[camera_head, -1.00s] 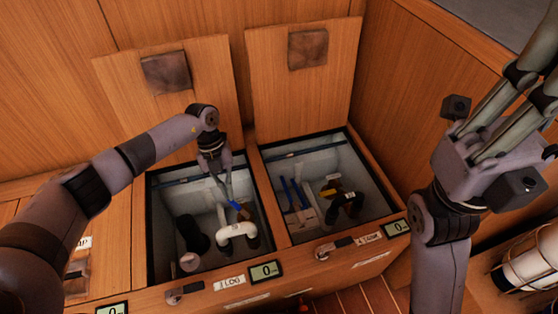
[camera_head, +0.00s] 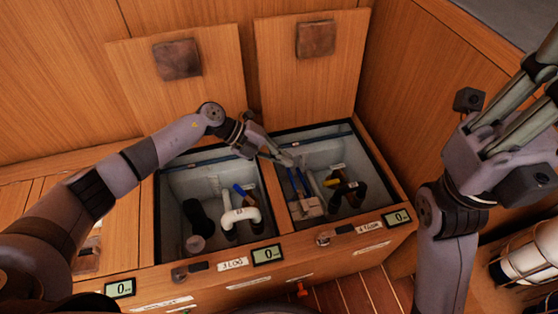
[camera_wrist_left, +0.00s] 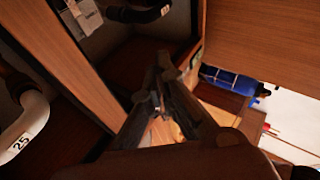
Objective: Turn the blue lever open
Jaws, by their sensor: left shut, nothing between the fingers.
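A blue lever (camera_head: 243,193) shows in the left open compartment of the head view, slanted beside a white bent pipe (camera_head: 240,215). In the right compartment, two thin blue bars (camera_head: 298,182) stand near a black bent pipe (camera_head: 348,192) with a yellow piece beside it. My left gripper (camera_head: 292,160) is shut and empty, over the divider and the right compartment's back-left part, above and right of the blue lever. Whether it touches the bars is unclear. In the left wrist view, its dark fingers (camera_wrist_left: 160,85) are together. My right gripper (camera_head: 520,110) is raised at right, its fingertips cut off.
Two wooden lids (camera_head: 180,85) lean open behind the compartments. A wooden divider (camera_head: 272,192) separates them. Small displays (camera_head: 267,254) and latches line the front edge. A caged lamp (camera_head: 525,262) is at lower right. The white pipe labelled 25 (camera_wrist_left: 22,135) shows in the wrist view.

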